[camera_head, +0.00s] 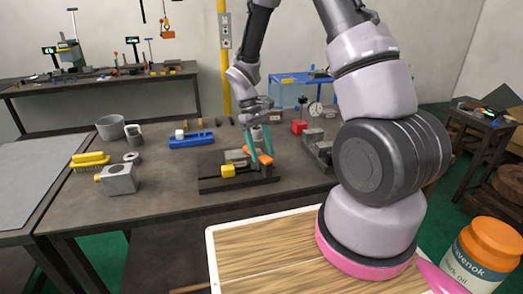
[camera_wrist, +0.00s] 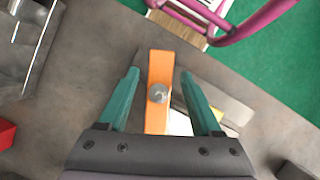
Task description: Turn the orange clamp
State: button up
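The orange clamp (camera_wrist: 160,75) is a flat bar with a round metal bolt head (camera_wrist: 158,93) on it. In the wrist view it lies lengthwise between the teal fingers of my gripper (camera_wrist: 160,85), with a gap visible on both sides. In the head view the orange clamp (camera_head: 263,158) shows at the fixture, partly covered by my gripper (camera_head: 258,155). The fixture is a dark base plate (camera_head: 235,184) with a grey block and a yellow part (camera_head: 229,171). My gripper is open around the clamp and points down at it. The clamp's near end is hidden by the gripper body.
The fixture stands on a dark workbench (camera_head: 160,205). A metal vise (camera_head: 318,148) and a red block (camera_head: 298,127) stand to the right.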

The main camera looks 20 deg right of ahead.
dwell(0.3)
jog(key=v, duration=1)
jog(key=shift+r, duration=0.35)
jog(key=shift+w, duration=0.15)
jog(key=s+d+r+m+t+y, duration=0.2)
jog(key=s+d+r+m+t, duration=0.1)
jog(key=s+r, duration=0.5)
jog(key=s+d+r+m+t+y, duration=0.1)
jog(key=s+d+r+m+t, duration=0.3)
jog(key=r, duration=1.1)
jog(key=s+m+t, duration=0.2)
jog(key=s+t, duration=0.2)
jog(key=s, duration=0.1)
jog(key=shift+s+r+y, duration=0.15)
jog(key=shift+r+y, duration=0.15)
jog(key=shift+y, duration=0.1)
